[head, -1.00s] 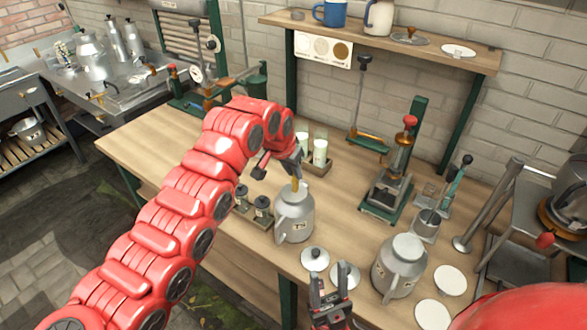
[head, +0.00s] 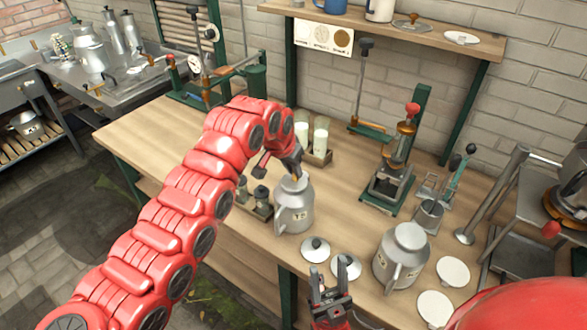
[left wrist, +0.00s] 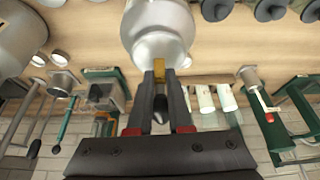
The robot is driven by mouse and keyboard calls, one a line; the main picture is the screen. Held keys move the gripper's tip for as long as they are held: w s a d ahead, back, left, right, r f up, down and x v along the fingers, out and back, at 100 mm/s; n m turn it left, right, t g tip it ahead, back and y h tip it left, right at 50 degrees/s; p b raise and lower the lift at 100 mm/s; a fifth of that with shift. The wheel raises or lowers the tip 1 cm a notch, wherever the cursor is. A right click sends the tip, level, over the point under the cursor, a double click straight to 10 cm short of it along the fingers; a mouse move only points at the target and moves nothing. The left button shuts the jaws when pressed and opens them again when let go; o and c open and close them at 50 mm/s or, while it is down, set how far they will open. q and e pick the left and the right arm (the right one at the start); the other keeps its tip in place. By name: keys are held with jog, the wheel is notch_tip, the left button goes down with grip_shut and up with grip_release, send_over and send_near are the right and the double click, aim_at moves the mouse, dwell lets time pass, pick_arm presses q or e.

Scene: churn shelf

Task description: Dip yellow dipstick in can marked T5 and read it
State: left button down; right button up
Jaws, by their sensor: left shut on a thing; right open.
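The grey metal can (head: 293,212), whose label looks like T5, stands upright on the wooden bench with its mouth open. My left gripper (head: 298,168) is right above its mouth, shut on the yellow dipstick (left wrist: 164,76). Only a short yellow piece shows between the fingertips in the left wrist view, against the can (left wrist: 158,38). The lower end of the dipstick is hidden, seemingly inside the can. My right gripper (head: 330,276) is open and empty at the bench's front edge, in front of the can and to its right.
A second grey can (head: 402,258) stands to the right. A knobbed lid (head: 315,249) and white discs (head: 453,272) lie nearby. White cylinders (head: 320,140) in a holder stand behind the T5 can, and small dark-topped pots (head: 262,196) stand left of it. A green press (head: 395,170) is behind.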

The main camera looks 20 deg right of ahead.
pick_arm(q)
jog(key=shift+f+b, duration=0.35)
jog(key=shift+f, duration=0.15)
dwell(0.6)
dwell(0.5)
notch_tip(320, 180, up, 19)
jog(key=p, duration=0.9)
dwell(0.5)
